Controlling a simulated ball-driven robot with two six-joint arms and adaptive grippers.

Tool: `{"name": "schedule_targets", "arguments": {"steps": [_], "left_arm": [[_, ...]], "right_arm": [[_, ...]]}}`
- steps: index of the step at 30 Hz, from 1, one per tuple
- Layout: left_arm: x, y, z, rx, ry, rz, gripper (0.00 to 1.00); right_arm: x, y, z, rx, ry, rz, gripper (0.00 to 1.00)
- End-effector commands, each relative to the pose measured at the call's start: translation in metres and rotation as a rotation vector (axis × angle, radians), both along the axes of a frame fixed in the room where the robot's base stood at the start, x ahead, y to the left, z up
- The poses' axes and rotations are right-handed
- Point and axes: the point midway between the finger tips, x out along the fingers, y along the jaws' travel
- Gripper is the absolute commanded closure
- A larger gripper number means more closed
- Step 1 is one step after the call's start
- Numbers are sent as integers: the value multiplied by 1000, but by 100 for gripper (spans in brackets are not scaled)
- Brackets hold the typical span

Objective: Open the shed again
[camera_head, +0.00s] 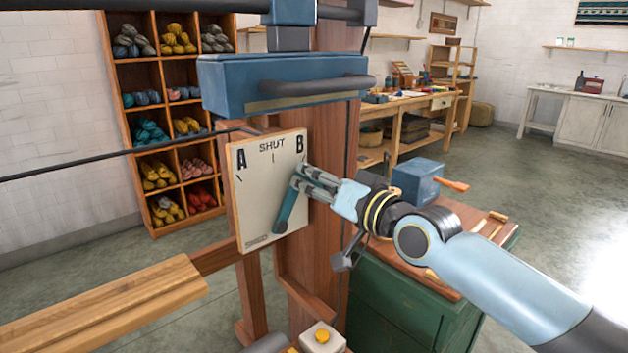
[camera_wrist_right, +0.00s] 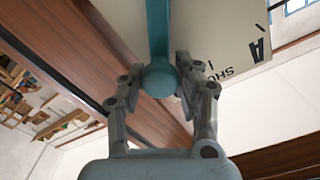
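A cream plate (camera_head: 258,205) on the wooden loom post carries the marks A, SHUT and B. A teal lever (camera_head: 287,207) on it leans up and right, toward the B mark. My right gripper (camera_head: 303,180) is at the lever's upper end. In the right wrist view, the lever's round teal knob (camera_wrist_right: 160,78) sits between the two fingers of my right gripper (camera_wrist_right: 160,75), which appear to touch it on both sides. In the head view the fingers partly hide the knob. My left gripper is not in view.
A blue housing with a dark bar (camera_head: 285,85) projects above the plate. A wooden beam (camera_head: 105,305) lies at the lower left. A green cabinet (camera_head: 400,305) with a blue box (camera_head: 417,181) stands behind my right arm. Yarn shelves (camera_head: 165,110) stand at the back left.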

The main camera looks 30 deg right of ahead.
Motion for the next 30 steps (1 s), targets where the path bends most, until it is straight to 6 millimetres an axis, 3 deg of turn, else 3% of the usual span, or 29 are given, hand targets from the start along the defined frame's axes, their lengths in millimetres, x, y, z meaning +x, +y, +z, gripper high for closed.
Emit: {"name": "schedule_targets", "arguments": {"steps": [1,5,16,30], "left_arm": [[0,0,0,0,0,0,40],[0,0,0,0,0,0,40],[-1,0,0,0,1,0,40],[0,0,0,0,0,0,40]], "right_arm": [[0,0,0,0,0,0,60],[0,0,0,0,0,0,44],[0,1,8,-3,-3,3,44],[0,0,89,-2,-3,1,44]]}}
